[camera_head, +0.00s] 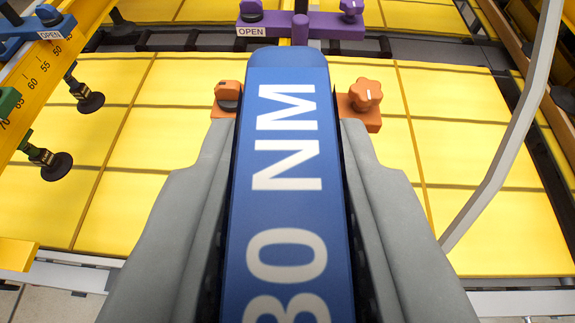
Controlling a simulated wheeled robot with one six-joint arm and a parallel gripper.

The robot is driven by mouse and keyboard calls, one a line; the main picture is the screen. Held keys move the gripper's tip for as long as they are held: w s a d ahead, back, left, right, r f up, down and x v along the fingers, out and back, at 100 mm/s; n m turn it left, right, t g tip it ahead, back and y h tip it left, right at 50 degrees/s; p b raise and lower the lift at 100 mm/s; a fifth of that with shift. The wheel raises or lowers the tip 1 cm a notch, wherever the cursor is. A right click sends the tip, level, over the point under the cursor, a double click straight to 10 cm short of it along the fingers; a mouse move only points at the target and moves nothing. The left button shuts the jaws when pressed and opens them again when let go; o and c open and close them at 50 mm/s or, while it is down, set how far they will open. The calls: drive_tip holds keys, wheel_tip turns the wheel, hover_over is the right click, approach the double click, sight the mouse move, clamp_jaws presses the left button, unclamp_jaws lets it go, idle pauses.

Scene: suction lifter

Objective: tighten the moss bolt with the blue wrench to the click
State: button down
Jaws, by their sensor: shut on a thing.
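The blue wrench (287,150) runs up the middle of the camera view, with white lettering that includes "NM" on its face. My gripper (286,125) is shut on it, with one grey finger along each side. The far end of the wrench overlaps an orange part and a purple part in the picture. I cannot tell whether it touches either. I cannot make out the moss bolt for certain. A green part (9,101) shows at the left edge, and a dark green suction cup stem (40,156) is below it.
The orange part has a knob on its right (365,95). The purple bar (322,24) has an "OPEN" label. A blue clamp (18,28) and a yellow scale rail (45,72) are at the left. A grey curved bar (510,140) crosses the right. Yellow panels (450,155) lie beneath.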

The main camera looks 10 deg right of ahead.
drive_tip(key=shift+f, duration=2.95)
drive_tip(key=shift+s+m+g+h, duration=0.1)
drive_tip(key=shift+m+g+h, duration=0.75)
drive_tip(key=shift+m+h, duration=0.75)
drive_tip(key=shift+m+g+h, duration=0.85)
drive_tip(key=shift+m+h, duration=0.65)
drive_tip(key=shift+h, duration=0.1)
drive_tip(key=shift+d+m+g+h, duration=0.15)
drive_tip(key=shift+m+g+h, duration=0.2)
drive_tip(key=shift+m, duration=0.25)
drive_tip(key=shift+s+m+g+h, duration=0.15)
drive_tip(key=shift+m+g+h, duration=1.3)
drive_tip(key=shift+m+g, duration=0.95)
